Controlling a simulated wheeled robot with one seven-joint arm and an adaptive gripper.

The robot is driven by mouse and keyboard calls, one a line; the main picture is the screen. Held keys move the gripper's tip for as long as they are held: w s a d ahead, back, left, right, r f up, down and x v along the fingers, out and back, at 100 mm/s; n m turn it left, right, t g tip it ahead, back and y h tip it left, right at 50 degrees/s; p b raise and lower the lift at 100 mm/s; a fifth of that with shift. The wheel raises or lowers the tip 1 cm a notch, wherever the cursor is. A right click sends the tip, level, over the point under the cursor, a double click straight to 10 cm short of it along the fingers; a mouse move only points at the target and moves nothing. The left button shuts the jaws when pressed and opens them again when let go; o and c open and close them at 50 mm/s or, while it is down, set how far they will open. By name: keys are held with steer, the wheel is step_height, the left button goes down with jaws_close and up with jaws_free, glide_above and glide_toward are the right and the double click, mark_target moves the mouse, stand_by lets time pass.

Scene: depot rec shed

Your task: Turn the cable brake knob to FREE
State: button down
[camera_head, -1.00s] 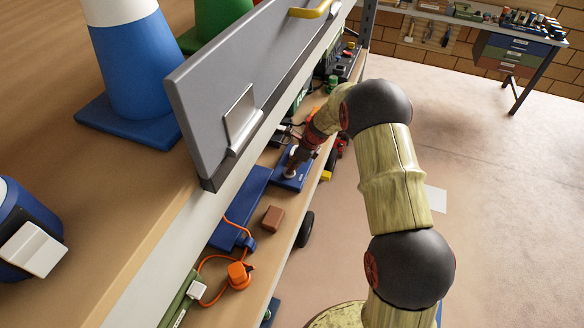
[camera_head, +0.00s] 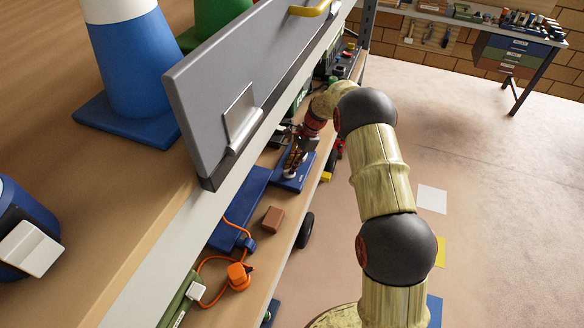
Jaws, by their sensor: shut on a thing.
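My gripper (camera_head: 292,168) is on the shelf under the grey panel, pointing down at a small blue unit (camera_head: 296,184). It is shut on the cable brake knob (camera_head: 290,177), a small pale part on top of this unit. The fingers hide most of the knob. The knob's pointer and any FREE mark are too small or covered to read.
A tilted grey panel (camera_head: 235,95) hangs close left of my wrist. On the shelf are a long blue plate (camera_head: 240,208), a brown block (camera_head: 273,218) and an orange plug (camera_head: 238,276) with its cable. A blue cone (camera_head: 135,75) stands on the upper board.

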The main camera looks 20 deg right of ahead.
steer(key=n, duration=0.1)
steer(key=n+g, duration=0.1)
steer(key=n, duration=0.2)
steer(key=shift+w+a+n+g+h, duration=0.1)
steer(key=shift+w+n+g+h, duration=0.15)
steer(key=shift+n+g+h, duration=0.15)
steer(key=n, duration=0.2)
steer(key=n+g+h, duration=0.1)
steer(key=n, duration=0.1)
steer(key=shift+w+a+n+b, duration=0.1)
steer(key=shift+w+n+b, duration=0.05)
steer(key=shift+n+b, duration=0.2)
steer(key=shift+r, duration=0.1)
steer(key=c, duration=2)
jaws_free()
steer(key=shift+o, duration=0.8)
steer(key=v, duration=1.1)
steer(key=shift+w+r+g, duration=0.3)
steer(key=shift+w, duration=0.1)
